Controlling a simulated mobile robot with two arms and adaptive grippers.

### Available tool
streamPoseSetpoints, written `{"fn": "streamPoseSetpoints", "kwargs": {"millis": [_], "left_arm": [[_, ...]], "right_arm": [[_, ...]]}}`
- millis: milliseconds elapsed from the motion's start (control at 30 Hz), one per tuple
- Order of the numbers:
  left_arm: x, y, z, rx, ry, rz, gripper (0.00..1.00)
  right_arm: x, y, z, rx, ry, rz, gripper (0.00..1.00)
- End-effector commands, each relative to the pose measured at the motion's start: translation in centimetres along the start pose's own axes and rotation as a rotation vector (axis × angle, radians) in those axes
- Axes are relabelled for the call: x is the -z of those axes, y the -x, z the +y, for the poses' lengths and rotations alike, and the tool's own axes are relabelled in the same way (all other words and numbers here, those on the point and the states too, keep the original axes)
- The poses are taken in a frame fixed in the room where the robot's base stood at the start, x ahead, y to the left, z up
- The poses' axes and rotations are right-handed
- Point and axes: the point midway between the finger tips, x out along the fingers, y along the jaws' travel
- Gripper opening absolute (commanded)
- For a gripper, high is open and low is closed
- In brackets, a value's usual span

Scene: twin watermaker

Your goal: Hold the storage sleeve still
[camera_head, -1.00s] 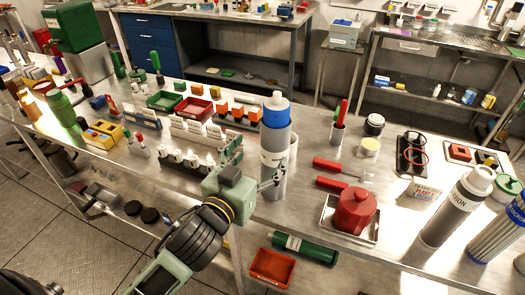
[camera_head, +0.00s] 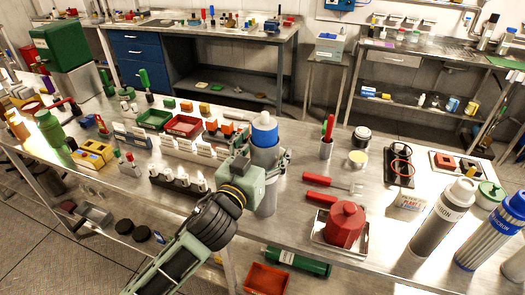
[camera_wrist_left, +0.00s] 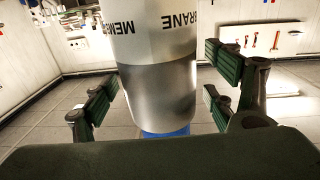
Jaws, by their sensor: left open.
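The upright grey cylinder with a blue cap and white top (camera_head: 264,133), which I take for the storage sleeve, stands at the bench's front edge. Its MEMBRANE lettering shows upside down in the left wrist view, on the cylinder's pale band (camera_wrist_left: 150,42). My left gripper (camera_head: 270,163) is at the upper part of the cylinder, below the blue cap. In the left wrist view its open fingers (camera_wrist_left: 160,100) stand on either side of the cylinder, with gaps showing on both sides. My right gripper is in neither view.
A red pot (camera_head: 345,224) sits in a metal tray right of the cylinder, with red-handled tools (camera_head: 330,181) behind it. A rack of small white-capped bottles (camera_head: 178,180) stands close on the left. Large grey cylinders (camera_head: 442,217) stand at the right.

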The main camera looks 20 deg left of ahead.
Motion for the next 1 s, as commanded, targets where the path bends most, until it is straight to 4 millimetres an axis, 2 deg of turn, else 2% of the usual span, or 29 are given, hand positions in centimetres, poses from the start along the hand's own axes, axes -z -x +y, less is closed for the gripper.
{"fn": "streamPoseSetpoints", "kwargs": {"millis": [100, 733, 767, 1000], "left_arm": [[0.0, 0.02, 0.01, 0.0, 0.0, 0.0, 0.78], [0.01, 0.04, 0.01, 0.0, 0.0, 0.0, 0.23], [0.01, 0.04, 0.01, 0.0, 0.0, 0.0, 0.54], [0.01, 0.05, 0.01, 0.0, 0.0, 0.0, 0.33]], "right_arm": [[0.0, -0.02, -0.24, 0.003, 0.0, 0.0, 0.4], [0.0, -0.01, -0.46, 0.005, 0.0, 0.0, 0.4], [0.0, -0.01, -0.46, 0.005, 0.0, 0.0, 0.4], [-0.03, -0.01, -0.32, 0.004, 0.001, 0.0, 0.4]]}}
